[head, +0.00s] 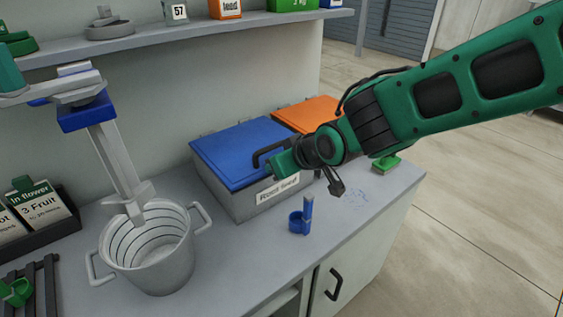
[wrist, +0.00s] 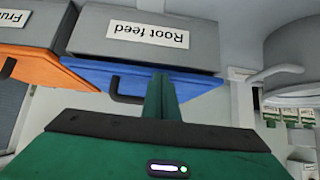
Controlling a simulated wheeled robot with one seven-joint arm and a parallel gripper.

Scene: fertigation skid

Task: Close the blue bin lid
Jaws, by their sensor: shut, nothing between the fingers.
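The blue bin lid (head: 235,150) lies flat over the grey bin (head: 262,204) labelled "Root feed", and looks down on its rim in the head view. Its dark handle (head: 262,156) is at the right edge of the lid. In the wrist view the bin is upside down, with the blue lid (wrist: 195,88) below the grey body (wrist: 148,52) and the handle (wrist: 122,95) left of the fingers. My gripper (head: 280,165) is shut and empty, close to the lid's front right corner by the handle; I cannot tell whether it touches.
A bin with an orange lid (head: 303,112) stands behind right. A small blue holder (head: 299,218) is on the counter in front. A grey bucket (head: 150,252) stands left, under a stirrer-like arm (head: 115,160). A shelf (head: 190,38) runs above. The counter's front edge is near.

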